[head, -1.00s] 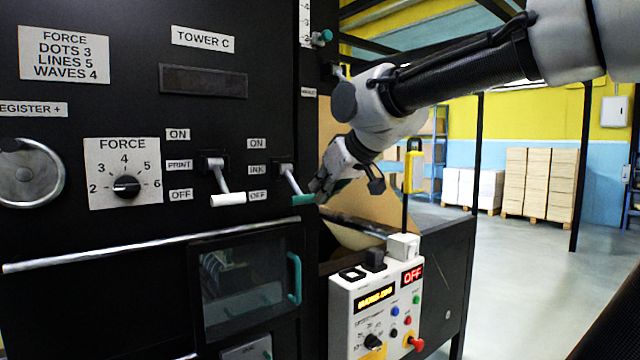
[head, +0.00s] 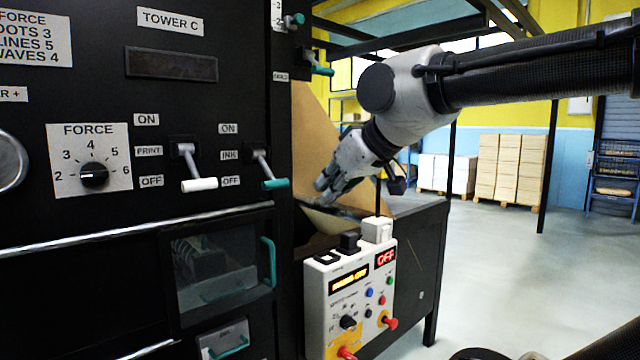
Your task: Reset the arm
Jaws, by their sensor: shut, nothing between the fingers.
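My gripper (head: 326,190) is at the end of my arm, which reaches in from the upper right in the head view. Its fingers are together with nothing between them. It hangs in front of the brown kraft sheet (head: 316,135), above the white control box, and apart from the black panel. The teal-tipped INK lever (head: 268,175) is to the left of the gripper, with a clear gap between them. The white-tipped PRINT lever (head: 192,170) is further left. Both levers slant down toward their OFF labels.
The control box (head: 345,300) with knobs, buttons and an OFF display stands below the gripper. A glass door (head: 222,268) with a teal handle is lower left. Open floor (head: 500,265) lies to the right, before stacked pallets (head: 510,168).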

